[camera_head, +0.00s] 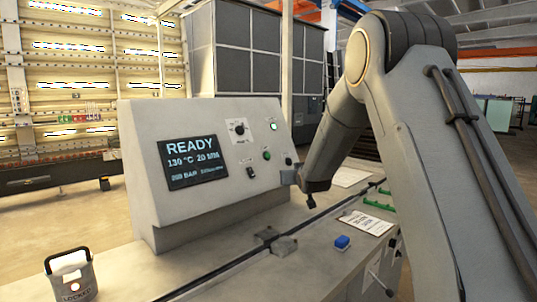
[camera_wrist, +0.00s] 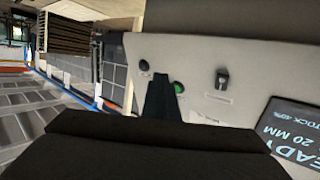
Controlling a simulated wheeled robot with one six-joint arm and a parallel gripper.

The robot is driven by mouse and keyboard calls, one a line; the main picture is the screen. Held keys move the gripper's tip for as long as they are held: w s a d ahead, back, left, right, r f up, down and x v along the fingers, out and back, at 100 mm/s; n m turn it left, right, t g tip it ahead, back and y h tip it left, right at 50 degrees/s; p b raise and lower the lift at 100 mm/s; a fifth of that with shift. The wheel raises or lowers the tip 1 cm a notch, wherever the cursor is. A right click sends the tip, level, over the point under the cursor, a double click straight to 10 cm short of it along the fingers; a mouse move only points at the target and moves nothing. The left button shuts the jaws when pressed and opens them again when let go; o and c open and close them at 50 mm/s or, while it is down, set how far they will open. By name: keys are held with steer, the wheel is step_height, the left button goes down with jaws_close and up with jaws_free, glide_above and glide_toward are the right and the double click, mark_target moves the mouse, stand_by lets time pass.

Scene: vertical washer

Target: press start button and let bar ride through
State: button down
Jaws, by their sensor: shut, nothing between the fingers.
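My gripper (camera_head: 289,177) is shut and empty close to the panel's lower right. In the wrist view its dark fingers (camera_wrist: 158,78) point at the panel, just beside the green button. I cannot tell whether they touch the panel. No bar can be clearly made out.
A black rotary knob (camera_head: 239,128) and a small black switch (camera_head: 250,172) are on the panel. A padlock-shaped item (camera_head: 72,280), a blue block (camera_head: 342,242) and a paper sheet (camera_head: 367,223) lie on the bench. A dark rail runs along the bench.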

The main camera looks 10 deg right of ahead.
mark_target(267, 156)
steer(key=w+r+t+p, duration=0.1)
steer(key=w+r+t, duration=0.3)
steer(key=w+r, duration=0.2)
step_height(267, 156, up, 3)
steer(key=shift+w+d+f+n+y, duration=0.15)
steer(key=shift+w+n+y, duration=0.15)
steer(key=shift+w+y, duration=0.1)
steer(key=w+a+f+b, duration=0.4)
steer(key=w, duration=0.2)
steer(key=shift+w+a, duration=0.2)
steer(key=shift+a, duration=0.15)
steer(key=shift+w+a+f+b, duration=0.1)
steer(key=shift+f+b, duration=0.05)
steer(key=shift+b, duration=0.35)
stand_by(1.3)
steer(key=shift+w+a+f+b, duration=0.1)
steer(key=shift+w+a+b, duration=0.1)
steer(key=shift+b, duration=0.1)
